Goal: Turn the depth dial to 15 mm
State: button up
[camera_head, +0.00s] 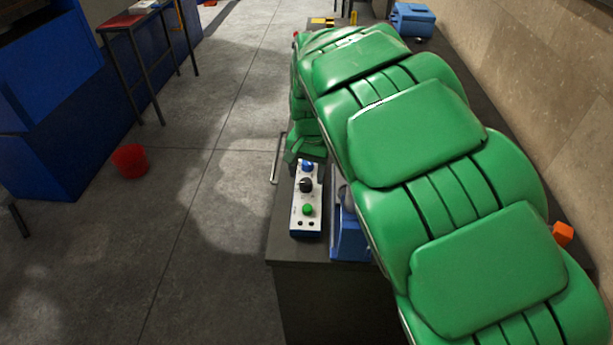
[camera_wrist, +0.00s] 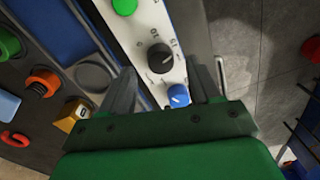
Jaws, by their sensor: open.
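A white control panel (camera_head: 297,218) stands on the dark bench. It carries a black dial (camera_head: 306,185), a blue dial (camera_head: 307,166) and a green button (camera_head: 308,210). The blue dial (camera_wrist: 178,96) has a white pointer line. I cannot tell from the labels which is the depth dial. My gripper (camera_wrist: 172,72) is open and empty, with its fingers on either side of the panel's dial end. In the head view my arm hides the fingers.
A blue device (camera_head: 350,236) stands right of the panel. In the wrist view an orange knob (camera_wrist: 43,82) and a yellow part (camera_wrist: 73,114) lie to the left. A metal rail (camera_head: 278,158) runs along the bench edge. A red bucket (camera_head: 130,160) stands on the open floor.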

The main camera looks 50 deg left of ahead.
aim_at(306, 182)
notch_tip(306, 182, up, 5)
jog(key=shift+w+d, duration=0.1)
jog(key=shift+d, duration=0.05)
dwell(0.4)
jog(key=shift+f+m, duration=0.15)
jog(key=shift+m, duration=0.45)
jog(key=shift+a+f, duration=0.15)
jog(key=shift+f, duration=1.8)
jog(key=shift+a+f, duration=0.1)
jog(key=shift+f, duration=1.85)
jog(key=c, duration=1)
